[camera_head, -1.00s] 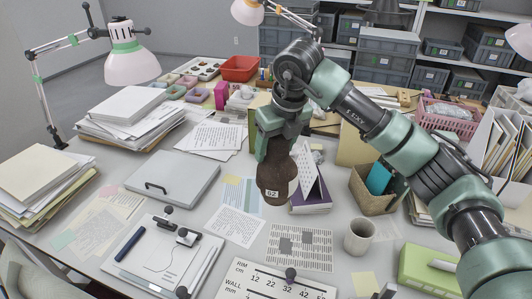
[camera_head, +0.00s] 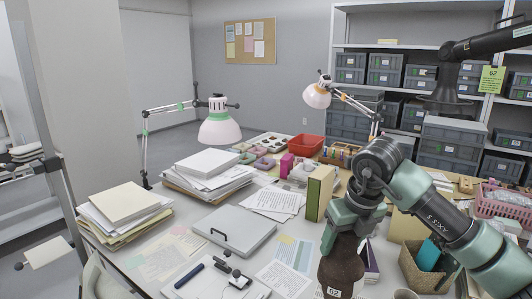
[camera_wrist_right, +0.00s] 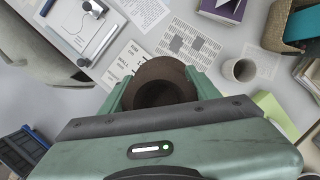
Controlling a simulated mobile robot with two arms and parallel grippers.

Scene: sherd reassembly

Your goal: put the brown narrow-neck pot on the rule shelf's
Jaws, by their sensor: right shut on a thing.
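The brown narrow-neck pot (camera_head: 341,268) carries a white label reading 62. It hangs upright from my right gripper (camera_head: 352,218) in the head view, above the front part of the table. In the right wrist view the pot's round dark mouth (camera_wrist_right: 161,92) lies between the two green fingers of my right gripper (camera_wrist_right: 158,95), which is shut on its neck. A grey shelving unit (camera_head: 412,37) stands along the back wall, and a yellow-green tag reading 62 (camera_head: 491,79) shows at its right side. My left gripper is not in view.
Paper stacks (camera_head: 122,205), a grey flat case (camera_head: 236,232) and pink-white lamps (camera_head: 219,130) crowd the table's left. Grey crates (camera_head: 452,140) fill much of the shelving.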

